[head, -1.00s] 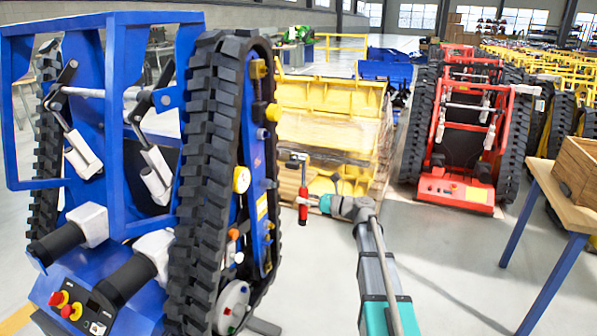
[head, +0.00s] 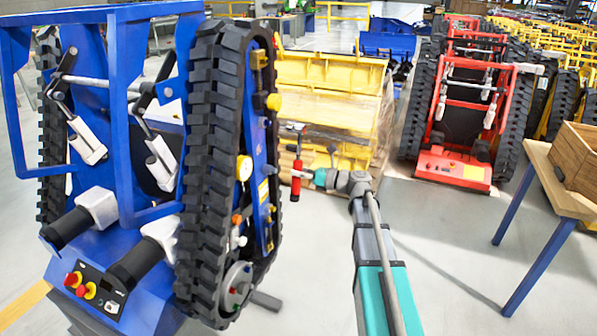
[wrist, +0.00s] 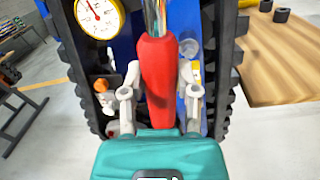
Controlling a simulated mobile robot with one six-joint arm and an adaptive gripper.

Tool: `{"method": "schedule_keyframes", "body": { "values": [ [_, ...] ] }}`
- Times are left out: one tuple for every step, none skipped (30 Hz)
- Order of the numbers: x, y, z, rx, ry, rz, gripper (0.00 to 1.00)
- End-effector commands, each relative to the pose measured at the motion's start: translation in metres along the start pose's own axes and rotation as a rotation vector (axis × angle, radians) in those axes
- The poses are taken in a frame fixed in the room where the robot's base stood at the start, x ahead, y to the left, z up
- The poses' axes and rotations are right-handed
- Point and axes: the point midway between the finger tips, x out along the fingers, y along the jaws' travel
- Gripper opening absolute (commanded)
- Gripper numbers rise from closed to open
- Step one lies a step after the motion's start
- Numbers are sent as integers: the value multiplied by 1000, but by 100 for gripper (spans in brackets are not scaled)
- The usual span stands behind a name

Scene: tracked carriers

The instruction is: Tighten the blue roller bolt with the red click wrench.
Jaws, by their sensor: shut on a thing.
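My gripper (head: 308,178) is shut on the red handle of the click wrench (head: 296,176). The wrench stands nearly upright, its metal head up, just right of the blue carrier's (head: 120,130) near track, with no contact visible. In the wrist view, my gripper (wrist: 160,75) has a finger on each side of the red handle (wrist: 158,88), and the metal shaft runs up out of frame. Behind it is the blue side plate inside the track, with a yellow-rimmed gauge (wrist: 99,16). I cannot tell which fitting is the blue roller bolt.
A yellow carrier or bucket (head: 335,90) stands behind the wrench. A red tracked carrier (head: 455,165) is further right. A wooden-topped table (head: 545,178) with a crate (head: 578,160) stands at the right. The floor between the red carrier and my arm is clear.

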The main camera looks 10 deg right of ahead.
Motion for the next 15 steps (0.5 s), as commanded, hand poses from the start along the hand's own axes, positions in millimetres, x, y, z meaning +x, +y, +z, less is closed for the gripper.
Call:
{"method": "schedule_keyframes", "body": {
  "values": [
    [0, 0, 0, 0, -2, 3, 0],
    [0, 0, 0, 0, -2, 5, 0],
    [0, -1, 0, 0, -2, 10, 0],
    [1, 0, 0, 0, -3, 13, 0],
    [2, 0, 0, 0, -2, 12, 0],
    [4, 0, 0, 0, -2, 12, 0],
    [5, -1, 0, 0, -2, 12, 0],
    [6, -1, 0, 0, -2, 11, 0],
    [9, -1, 0, 0, -2, 11, 0],
    [11, -2, 0, 0, -2, 11, 0],
    [14, -2, 0, 0, -2, 11, 0],
    [17, -2, 0, 0, -2, 12, 0],
    [20, -2, 0, 0, -2, 12, 0],
    [23, -2, 0, 0, -2, 13, 0],
    [26, -2, 0, 0, -2, 13, 0]
  ]
}}
